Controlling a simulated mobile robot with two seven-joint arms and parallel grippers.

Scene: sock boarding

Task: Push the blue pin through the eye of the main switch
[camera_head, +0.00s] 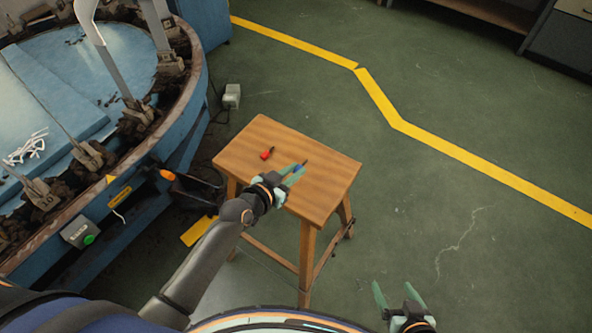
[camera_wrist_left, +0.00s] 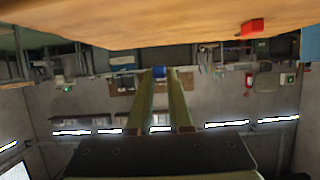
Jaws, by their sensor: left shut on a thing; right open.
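The blue pin (camera_head: 298,168) has a dark tip and is between the fingertips of my left gripper (camera_head: 291,175), just above the wooden stool top. In the left wrist view the blue pin (camera_wrist_left: 159,71) shows at the ends of the two green fingers (camera_wrist_left: 164,85), which are shut on it. My right gripper (camera_head: 400,297) is open and empty above the floor at the bottom right. No eye can be made out. A grey box with a green button (camera_head: 80,232) and an orange knob (camera_head: 167,175) are on the blue machine's side; I cannot tell which is the main switch.
A red pin (camera_head: 266,154) lies on the stool (camera_head: 325,185), left of my left gripper; it also shows in the left wrist view (camera_wrist_left: 252,28). The round blue machine (camera_head: 185,135) fills the left. A small grey box (camera_head: 232,96) stands behind the stool. The floor to the right is clear.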

